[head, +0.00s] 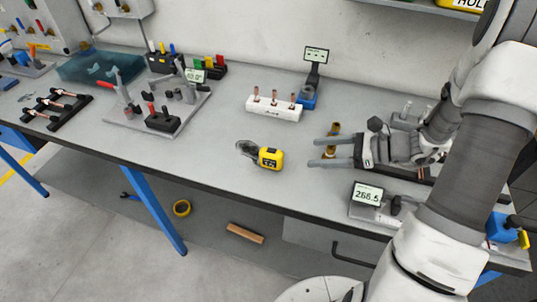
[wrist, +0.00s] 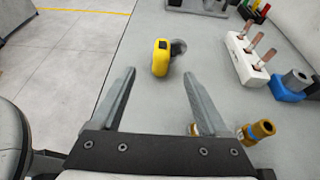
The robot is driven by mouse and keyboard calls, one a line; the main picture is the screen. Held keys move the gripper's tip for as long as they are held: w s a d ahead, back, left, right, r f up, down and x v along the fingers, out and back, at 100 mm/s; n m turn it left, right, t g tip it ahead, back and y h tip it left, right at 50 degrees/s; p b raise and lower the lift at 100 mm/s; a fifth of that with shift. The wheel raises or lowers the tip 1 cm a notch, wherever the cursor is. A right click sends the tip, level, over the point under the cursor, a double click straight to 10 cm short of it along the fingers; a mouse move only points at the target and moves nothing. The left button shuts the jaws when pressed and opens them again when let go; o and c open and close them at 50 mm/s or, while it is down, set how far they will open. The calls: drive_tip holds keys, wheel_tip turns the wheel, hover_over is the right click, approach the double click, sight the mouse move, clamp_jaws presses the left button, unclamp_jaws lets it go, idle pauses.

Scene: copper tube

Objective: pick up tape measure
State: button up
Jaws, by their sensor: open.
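The yellow and black tape measure (head: 270,157) lies on the grey workbench, left of my gripper in the head view. A small dark grey object (head: 247,149) lies right beside it on its left. In the wrist view the tape measure (wrist: 161,57) shows beyond the fingertips, roughly between their lines. My gripper (head: 318,154) is open and empty, its two fingers pointing left toward the tape measure, with a gap between them and it. It also shows in the wrist view (wrist: 160,80).
A brass fitting (wrist: 258,131) stands close by my right finger in the wrist view. A white block with copper tubes (head: 273,106) and a blue device (head: 306,97) stand behind. A display reading 266.5 (head: 367,193) is near the front edge.

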sight(262, 155)
drive_tip(key=x, duration=1.7)
drive_tip(key=shift+w+f, duration=0.2)
drive_tip(key=shift+w, duration=0.05)
clamp_jaws()
